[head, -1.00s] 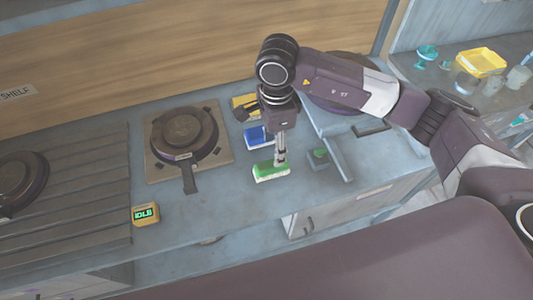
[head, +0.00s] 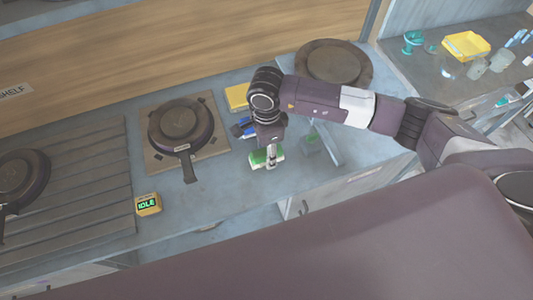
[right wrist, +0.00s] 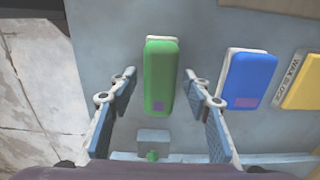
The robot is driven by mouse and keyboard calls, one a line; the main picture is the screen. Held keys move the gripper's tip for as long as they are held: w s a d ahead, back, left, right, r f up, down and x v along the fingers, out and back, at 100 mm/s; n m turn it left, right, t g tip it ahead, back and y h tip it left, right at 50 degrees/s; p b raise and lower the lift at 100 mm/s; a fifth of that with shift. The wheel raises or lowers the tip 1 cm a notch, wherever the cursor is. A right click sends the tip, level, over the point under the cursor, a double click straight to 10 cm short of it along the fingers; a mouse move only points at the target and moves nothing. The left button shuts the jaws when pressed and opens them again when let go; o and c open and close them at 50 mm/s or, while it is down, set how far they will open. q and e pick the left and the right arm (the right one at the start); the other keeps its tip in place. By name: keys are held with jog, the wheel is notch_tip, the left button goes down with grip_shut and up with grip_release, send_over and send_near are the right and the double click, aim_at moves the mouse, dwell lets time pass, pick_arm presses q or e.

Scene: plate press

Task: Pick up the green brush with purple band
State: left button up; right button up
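The green brush (head: 256,160) lies on the blue-grey counter in the head view, partly hidden by my right gripper (head: 271,160). In the right wrist view the green brush (right wrist: 160,75) shows a green body with a small purple patch and a pale edge at its far end. My right gripper (right wrist: 159,82) is open there, with one finger on each side of the brush and visible gaps between. I cannot tell how far above the counter the fingertips are. My left gripper is not in view.
A blue brush (right wrist: 248,80) with a purple patch lies close to the right finger, with a yellow wax block (right wrist: 303,82) beyond it. A small grey block with a green knob (right wrist: 152,140) sits near. A round press (head: 180,125) and an IDLE display (head: 148,204) stand left.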

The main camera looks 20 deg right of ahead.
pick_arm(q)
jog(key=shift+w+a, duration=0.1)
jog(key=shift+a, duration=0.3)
pick_arm(e)
jog(key=c, duration=1)
jog(key=shift+o, duration=0.2)
jog(key=shift+r, duration=0.1)
jog(key=shift+w+r, duration=0.1)
jog(key=shift+r, duration=0.4)
pick_arm(q)
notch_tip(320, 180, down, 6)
jog(key=b, duration=0.5)
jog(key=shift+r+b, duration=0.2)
jog(key=shift+b, duration=0.1)
pick_arm(e)
notch_tip(320, 180, up, 19)
jog(key=o, duration=0.5)
jog(key=shift+c, duration=0.2)
jog(key=c, duration=0.3)
